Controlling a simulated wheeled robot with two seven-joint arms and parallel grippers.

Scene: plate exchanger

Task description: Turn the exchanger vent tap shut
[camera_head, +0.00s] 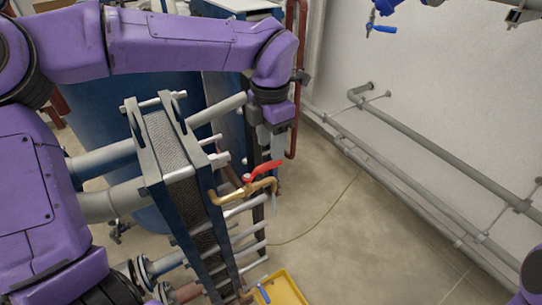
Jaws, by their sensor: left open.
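The exchanger (172,160) is an upright pack of thin plates between dark blue end frames, left of the middle. A brass vent tap (235,194) sticks out from its right side, with a spout bent downward at its right end. The tap's red lever (263,170) sits on top and points to the right, slightly upward. A thin pale streak shows under the spout. My left gripper (273,155) points down just above the red lever, its grey fingers open; I cannot tell whether they touch it. My right gripper is out of view.
A yellow tray (297,297) with a small blue item stands on the floor below the tap. Blue tanks and grey pipes crowd the left and back. Grey pipes (430,160) run along the right wall; a blue-handled valve (383,29) hangs at the top.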

